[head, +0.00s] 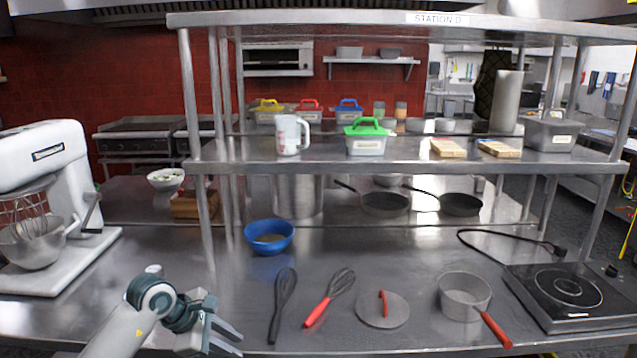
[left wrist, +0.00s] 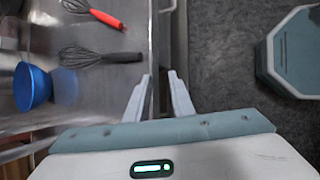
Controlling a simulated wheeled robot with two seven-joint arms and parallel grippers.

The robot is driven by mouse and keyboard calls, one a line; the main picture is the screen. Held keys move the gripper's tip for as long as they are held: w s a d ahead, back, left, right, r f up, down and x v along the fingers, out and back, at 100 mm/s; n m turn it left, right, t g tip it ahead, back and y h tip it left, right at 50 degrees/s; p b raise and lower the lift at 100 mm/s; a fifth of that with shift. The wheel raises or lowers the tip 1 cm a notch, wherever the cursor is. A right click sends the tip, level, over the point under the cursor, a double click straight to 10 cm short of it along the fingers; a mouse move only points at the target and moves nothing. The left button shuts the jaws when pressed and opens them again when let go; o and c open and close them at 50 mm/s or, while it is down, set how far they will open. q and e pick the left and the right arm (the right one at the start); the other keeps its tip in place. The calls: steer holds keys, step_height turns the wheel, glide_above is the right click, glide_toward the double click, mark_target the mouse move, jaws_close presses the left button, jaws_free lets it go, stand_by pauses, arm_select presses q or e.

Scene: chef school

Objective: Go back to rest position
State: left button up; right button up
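My left gripper (head: 226,338) is low at the left of the head view, over the front edge of the steel counter (head: 330,262). In the left wrist view its two fingers (left wrist: 161,95) stand apart with a gap between them, and nothing is held. The gripper is beside the black-handled whisk (head: 281,303) and not touching it. My right gripper does not show in the head view.
A red-handled whisk (head: 330,296), a lid (head: 382,308), a saucepan (head: 465,295) and a hot plate (head: 567,290) lie along the counter. A blue bowl (head: 269,237) is behind. A stand mixer (head: 50,205) is at left. Shelf posts rise from the counter.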

arm_select(q)
steer(key=s+d+f+n+t+h+b, duration=0.1)
steer(key=d+f+n+h, duration=0.35)
steer(key=f+n, duration=0.3)
steer(key=s+d+f+n+t+h, duration=0.1)
steer(key=s+d+f+n+h, duration=0.1)
steer(key=d+f+n+h, duration=0.45)
steer(key=s+a+f+n+t+y, duration=0.2)
steer(key=s+a+f+n+y, duration=0.15)
steer(key=f+n, duration=0.5)
steer(key=s+a+f+n+t+y+b, duration=0.15)
steer(key=a+f+n+y, duration=0.35)
steer(key=f, duration=0.6)
steer(key=s+a+f+n+t+y+p, duration=0.1)
steer(key=s+a+f+n+t+y, duration=0.2)
steer(key=f+n, duration=0.55)
steer(key=s+a+f+n+g+y+b, duration=0.1)
steer(key=s+a+f+n+g+y, duration=0.2)
steer(key=s+f, duration=0.7)
steer(key=s+a+f+n+g+y, duration=0.1)
steer(key=s+a+f+n+g, duration=0.15)
steer(key=s+f+n, duration=0.6)
steer(key=s+f+n+g, duration=0.1)
steer(key=s+f+g, duration=0.2)
steer(key=s, duration=1.2)
steer(key=s+f+n+g, duration=0.2)
steer(key=s+f, duration=0.3)
steer(key=s, duration=1)
steer(key=shift+s+g+y, duration=0.35)
steer(key=shift+g, duration=0.25)
